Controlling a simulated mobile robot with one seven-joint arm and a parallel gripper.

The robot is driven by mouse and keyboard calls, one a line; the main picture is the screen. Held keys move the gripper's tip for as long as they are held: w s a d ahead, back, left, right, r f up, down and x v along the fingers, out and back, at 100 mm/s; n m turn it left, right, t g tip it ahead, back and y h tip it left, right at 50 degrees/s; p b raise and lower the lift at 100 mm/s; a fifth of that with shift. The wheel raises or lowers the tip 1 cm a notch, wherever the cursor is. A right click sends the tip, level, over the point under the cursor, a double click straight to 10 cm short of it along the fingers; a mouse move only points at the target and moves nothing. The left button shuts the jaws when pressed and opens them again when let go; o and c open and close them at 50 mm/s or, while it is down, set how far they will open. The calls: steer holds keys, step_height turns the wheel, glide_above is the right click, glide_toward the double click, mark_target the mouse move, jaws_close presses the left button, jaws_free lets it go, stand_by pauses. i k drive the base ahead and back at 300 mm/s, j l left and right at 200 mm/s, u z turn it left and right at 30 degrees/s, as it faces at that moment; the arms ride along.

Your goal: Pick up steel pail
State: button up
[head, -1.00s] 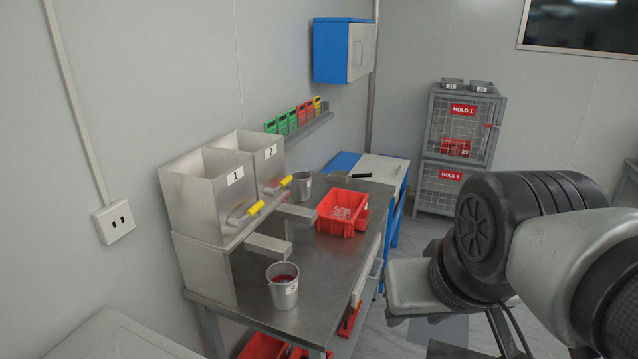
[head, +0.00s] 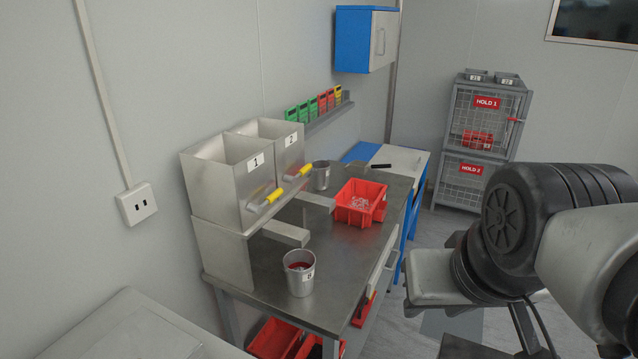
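A steel pail (head: 300,279) stands upright near the front of the steel table (head: 345,248). It has a small label on its side and something red inside. A second steel pail (head: 321,178) stands farther back, beside the hopper marked 2. My arm fills the right side of the head view, but its gripper is not visible there. I cannot tell how far the gripper is from either pail.
Hoppers 1 (head: 222,182) and 2 (head: 273,151) with yellow-handled levers stand at the table's left. A red bin (head: 360,216) holds small pale parts at the back right. More red bins (head: 275,338) sit below. A HOLD cage (head: 480,140) stands beyond.

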mark_target(299, 265)
steer(key=k+j+u, duration=0.1)
steer(key=u, duration=0.35)
steer(key=j+u, duration=0.2)
steer(key=u, duration=0.2)
steer(key=k+j+u, duration=0.1)
steer(key=u, duration=0.35)
steer(key=j+u, duration=0.25)
steer(key=u, duration=0.15)
steer(key=l, duration=0.15)
steer(key=i+z, duration=0.05)
